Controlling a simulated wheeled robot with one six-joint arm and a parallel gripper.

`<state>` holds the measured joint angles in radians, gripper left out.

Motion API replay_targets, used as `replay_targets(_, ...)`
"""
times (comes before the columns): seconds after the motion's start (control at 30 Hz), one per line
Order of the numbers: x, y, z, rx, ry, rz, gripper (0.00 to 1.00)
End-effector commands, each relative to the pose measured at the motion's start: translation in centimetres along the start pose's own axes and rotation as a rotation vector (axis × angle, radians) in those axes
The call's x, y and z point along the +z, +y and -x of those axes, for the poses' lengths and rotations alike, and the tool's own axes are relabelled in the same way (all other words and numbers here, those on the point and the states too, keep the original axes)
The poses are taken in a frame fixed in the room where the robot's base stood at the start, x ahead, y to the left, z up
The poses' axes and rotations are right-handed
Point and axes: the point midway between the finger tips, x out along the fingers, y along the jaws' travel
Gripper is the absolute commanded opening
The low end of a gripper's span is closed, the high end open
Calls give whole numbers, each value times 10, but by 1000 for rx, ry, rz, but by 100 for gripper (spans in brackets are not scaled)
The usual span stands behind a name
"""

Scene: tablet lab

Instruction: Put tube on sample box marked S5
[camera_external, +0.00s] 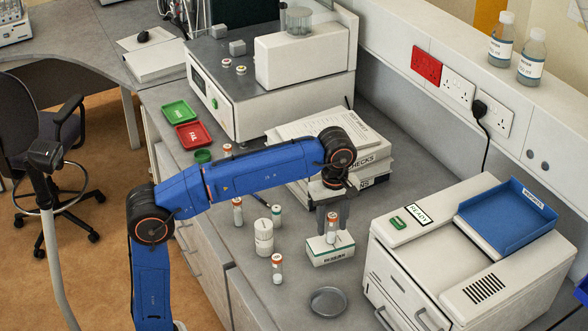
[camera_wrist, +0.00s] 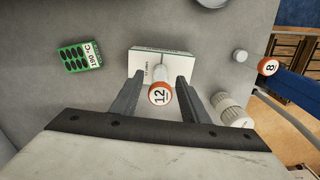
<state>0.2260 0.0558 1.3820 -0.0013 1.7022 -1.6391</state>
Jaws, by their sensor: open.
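A tube (camera_external: 332,228) with an orange-and-white cap stands upright at a small white box (camera_external: 330,254). In the wrist view the tube's cap (camera_wrist: 159,94) reads 12. The box (camera_wrist: 150,68) lies just beyond it there, and its print is too small to read as S5. My gripper (camera_external: 333,222) points down over the box. Its two fingers (camera_wrist: 157,93) are open, one on each side of the tube, with gaps visible in the wrist view. Whether the tube's foot touches the box top is hard to tell.
Other tubes stand on the bench, one in front (camera_external: 277,268) and one farther left (camera_external: 237,211). A large white machine (camera_external: 480,260) with a blue tray stands right.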

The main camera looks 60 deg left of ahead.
Motion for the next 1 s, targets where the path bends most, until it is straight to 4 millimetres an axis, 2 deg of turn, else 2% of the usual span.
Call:
replay_targets(0.3, 0, 1, 62, 2, 0, 0, 41)
replay_targets(0.5, 0, 0, 90, 2, 0, 0, 41)
replay_targets(0.7, 0, 0, 102, 0, 0, 0, 41)
replay_targets(1.0, 0, 0, 103, 0, 0, 0, 41)
